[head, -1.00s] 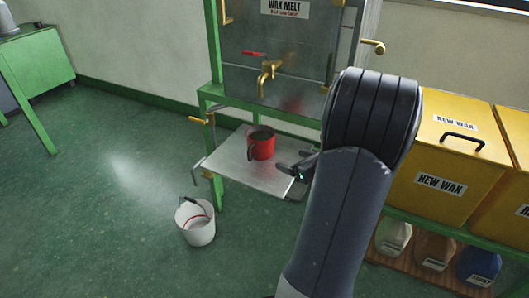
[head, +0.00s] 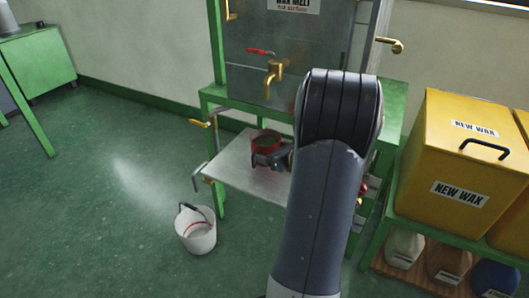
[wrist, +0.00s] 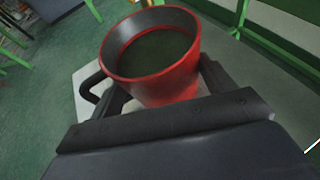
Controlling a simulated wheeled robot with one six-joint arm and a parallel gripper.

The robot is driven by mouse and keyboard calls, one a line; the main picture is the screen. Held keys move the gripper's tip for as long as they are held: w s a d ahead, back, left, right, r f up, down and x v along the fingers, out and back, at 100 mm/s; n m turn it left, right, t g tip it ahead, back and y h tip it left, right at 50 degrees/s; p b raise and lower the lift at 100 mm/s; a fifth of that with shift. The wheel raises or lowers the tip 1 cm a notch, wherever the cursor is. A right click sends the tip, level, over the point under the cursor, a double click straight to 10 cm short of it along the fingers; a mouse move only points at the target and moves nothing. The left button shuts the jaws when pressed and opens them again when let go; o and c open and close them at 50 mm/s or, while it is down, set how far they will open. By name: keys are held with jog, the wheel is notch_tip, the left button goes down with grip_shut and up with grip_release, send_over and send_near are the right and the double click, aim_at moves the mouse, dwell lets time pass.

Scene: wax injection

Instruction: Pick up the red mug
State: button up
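The red mug (head: 266,136) is upright on the metal shelf (head: 225,172) below the brass tap. In the wrist view the mug (wrist: 155,70) shows close up, with a dark inside and its dark handle (wrist: 93,84) to the left. My gripper (head: 268,160) is at the mug's near side and hides part of its lower body in the head view. In the wrist view my gripper's fingers (wrist: 165,90) stand apart, one on each side of the mug. They look very near it; firm contact cannot be made out.
The brass tap (head: 273,78) with a red lever is on the wax melt tank (head: 305,45) behind the shelf. A white bucket (head: 197,236) stands on the floor at left. Yellow wax bins (head: 462,150) stand at right.

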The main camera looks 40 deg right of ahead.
jog(key=c, duration=0.8)
jog(key=shift+r, duration=0.1)
